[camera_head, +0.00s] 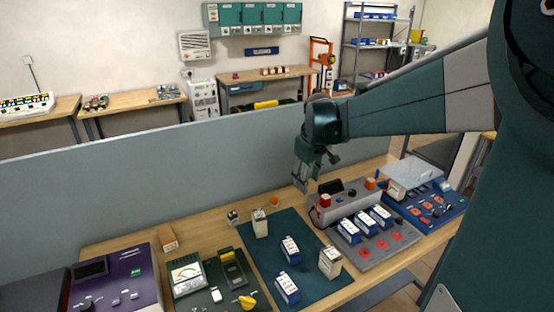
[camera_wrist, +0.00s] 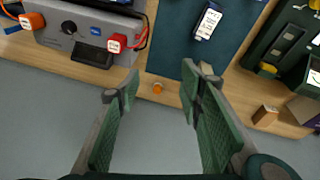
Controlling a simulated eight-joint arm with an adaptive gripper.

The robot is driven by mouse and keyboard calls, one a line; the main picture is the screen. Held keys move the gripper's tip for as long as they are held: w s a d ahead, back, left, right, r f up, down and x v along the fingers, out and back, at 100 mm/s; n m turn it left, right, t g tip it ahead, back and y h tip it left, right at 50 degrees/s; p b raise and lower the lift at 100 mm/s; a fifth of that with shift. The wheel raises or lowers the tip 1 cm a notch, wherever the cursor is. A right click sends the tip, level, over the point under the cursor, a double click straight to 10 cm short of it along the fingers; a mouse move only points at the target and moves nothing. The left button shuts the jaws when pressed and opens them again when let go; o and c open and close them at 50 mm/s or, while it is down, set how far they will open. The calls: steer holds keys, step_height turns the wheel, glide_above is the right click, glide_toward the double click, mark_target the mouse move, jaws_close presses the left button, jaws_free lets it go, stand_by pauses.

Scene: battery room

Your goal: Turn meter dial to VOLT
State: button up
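A green meter unit (camera_head: 205,290) stands at the front left of the workbench in the head view, with a white analogue gauge (camera_head: 187,275). A yellow knob (camera_head: 246,301) near its front right corner looks like the dial; its labels are too small to read. In the wrist view my gripper (camera_wrist: 160,84) is open and empty.
A teal mat (camera_head: 268,257) with several battery blocks lies right of the meter unit. A grey charger (camera_head: 372,247) and a blue panel (camera_head: 440,212) stand further right. A purple panel (camera_head: 130,270) is at left. A wooden block (camera_head: 167,238) lies behind the meter.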

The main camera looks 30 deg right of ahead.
steer(key=w+d+f+g+p, duration=0.1)
steer(key=w+d+p, duration=0.1)
steer(key=d, duration=0.5)
steer(key=w+d+f+p, duration=0.2)
steer(key=w+d, duration=0.1)
steer(key=d, duration=0.4)
steer(key=n+g+y+p, duration=0.1)
steer(key=n+g+p, duration=0.1)
steer(key=p, duration=0.2)
glide_toward(353, 191)
steer(key=shift+w+a+f, duration=0.1)
steer(key=shift+a, duration=0.25)
steer(key=shift+d+f, duration=0.35)
steer(key=shift+d, duration=0.1)
steer(key=shift+f, duration=0.1)
steer(key=shift+f, duration=3.8)
steer(key=c, duration=0.9)
